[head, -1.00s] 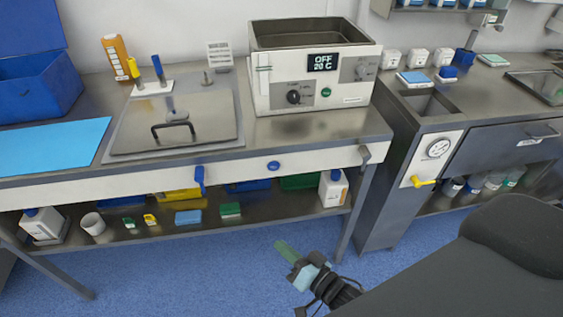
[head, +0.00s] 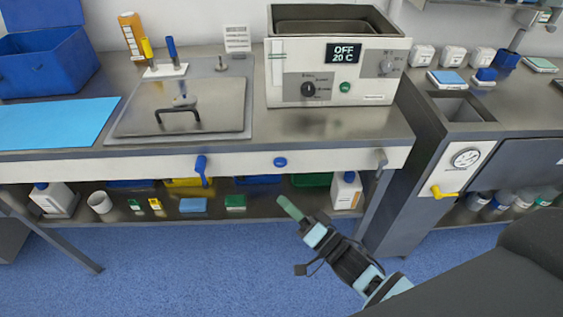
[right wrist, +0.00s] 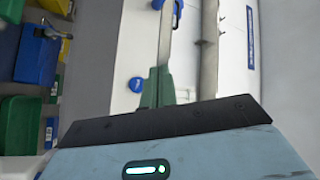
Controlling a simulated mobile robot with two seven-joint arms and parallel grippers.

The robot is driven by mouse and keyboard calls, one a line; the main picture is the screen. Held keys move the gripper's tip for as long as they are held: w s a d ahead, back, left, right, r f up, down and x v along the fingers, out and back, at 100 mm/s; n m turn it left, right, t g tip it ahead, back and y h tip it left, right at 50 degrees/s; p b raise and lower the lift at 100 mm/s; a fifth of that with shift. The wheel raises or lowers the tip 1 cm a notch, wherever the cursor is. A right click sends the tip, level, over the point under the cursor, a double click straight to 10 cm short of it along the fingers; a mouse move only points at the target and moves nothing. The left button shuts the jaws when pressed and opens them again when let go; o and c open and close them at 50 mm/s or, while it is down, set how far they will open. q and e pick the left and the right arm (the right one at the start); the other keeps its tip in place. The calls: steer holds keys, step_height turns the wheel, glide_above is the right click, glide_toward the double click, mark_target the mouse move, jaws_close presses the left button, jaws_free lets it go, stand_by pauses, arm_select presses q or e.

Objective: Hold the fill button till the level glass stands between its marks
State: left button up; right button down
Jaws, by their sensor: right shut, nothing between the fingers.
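The water bath (head: 335,60) stands on the steel bench, its display (head: 344,53) reading OFF and 20 °C. A narrow pale upright strip with marks, which looks like the level glass (head: 277,64), is at its front left; its level is too small to read. A green round button (head: 345,87) is on the bath front. A blue round button (head: 280,162) is on the bench's white front panel; I cannot tell which is the fill button. My right gripper (head: 290,207) is shut and empty, below and apart from the blue button. That button also shows in the right wrist view (right wrist: 136,84).
A lower shelf (head: 270,200) holds bottles and boxes. A lidded basin (head: 180,105) is left of the bath. A dark bulk blocks the lower right.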

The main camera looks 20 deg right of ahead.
mark_target(275, 162)
arm_select(q)
steer(key=shift+s+f, duration=0.1)
steer(key=shift+s, duration=0.1)
